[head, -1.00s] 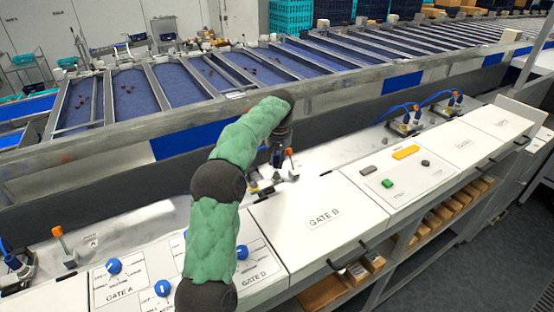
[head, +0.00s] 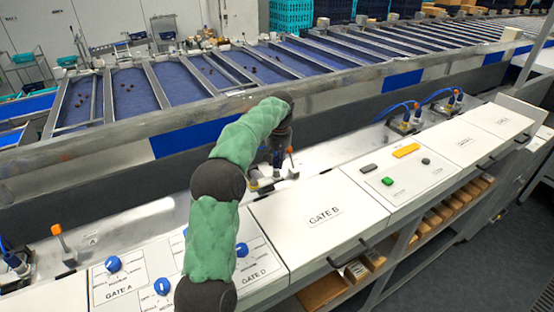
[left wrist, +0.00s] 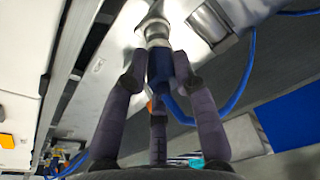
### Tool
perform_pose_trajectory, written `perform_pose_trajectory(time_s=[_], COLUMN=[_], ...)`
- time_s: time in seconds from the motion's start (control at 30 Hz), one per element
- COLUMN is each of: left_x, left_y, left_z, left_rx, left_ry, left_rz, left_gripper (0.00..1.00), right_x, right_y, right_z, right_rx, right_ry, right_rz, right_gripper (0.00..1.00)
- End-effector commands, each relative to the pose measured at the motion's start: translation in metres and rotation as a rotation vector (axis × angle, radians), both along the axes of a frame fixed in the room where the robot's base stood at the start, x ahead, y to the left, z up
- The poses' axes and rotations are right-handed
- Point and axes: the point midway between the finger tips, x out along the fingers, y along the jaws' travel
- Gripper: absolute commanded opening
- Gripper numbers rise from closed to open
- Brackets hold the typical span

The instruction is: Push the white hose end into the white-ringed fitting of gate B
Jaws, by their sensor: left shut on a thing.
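My left gripper (left wrist: 160,75) is shut on the blue hose end (left wrist: 160,66), with its fingers around the blue body. A pale ring and a metal fitting (left wrist: 155,28) lie straight ahead of the hose end in the left wrist view. The two look in line and touching or very close; I cannot tell how deep the hose end sits. In the head view my left gripper (head: 277,158) points down behind the gate B lid (head: 315,230), close to the fitting there, partly hidden by my green-sleeved arm. My right gripper is not in view.
An orange-tipped lever (head: 291,158) stands just right of the gripper. The blue hose (left wrist: 240,90) loops to the right in the left wrist view. A button panel (head: 395,180) lies right of gate B. The gate A panel (head: 120,285) is at the lower left.

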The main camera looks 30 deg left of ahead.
Motion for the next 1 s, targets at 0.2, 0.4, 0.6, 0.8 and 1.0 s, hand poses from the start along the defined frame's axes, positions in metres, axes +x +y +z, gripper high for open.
perform_pose_trajectory(time_s=[0.2,0.4,0.6,0.8,1.0], left_x=[0.000,0.000,0.000,0.000,0.000], left_y=[0.000,0.000,0.000,0.000,0.000], left_z=[-0.003,-0.005,-0.008,-0.010,-0.012], left_rx=[0.000,0.000,0.000,-0.001,0.000], left_ry=[0.000,0.000,0.000,0.001,0.001], left_rz=[0.000,0.000,0.000,0.000,0.000], left_gripper=[0.00,0.00,0.00,0.00,0.00], right_x=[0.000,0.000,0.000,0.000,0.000], right_y=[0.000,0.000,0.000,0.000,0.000], right_z=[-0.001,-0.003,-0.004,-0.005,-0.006], right_rx=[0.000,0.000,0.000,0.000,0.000], right_ry=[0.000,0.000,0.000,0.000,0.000], right_rz=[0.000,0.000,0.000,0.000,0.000], right_gripper=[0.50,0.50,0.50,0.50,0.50])
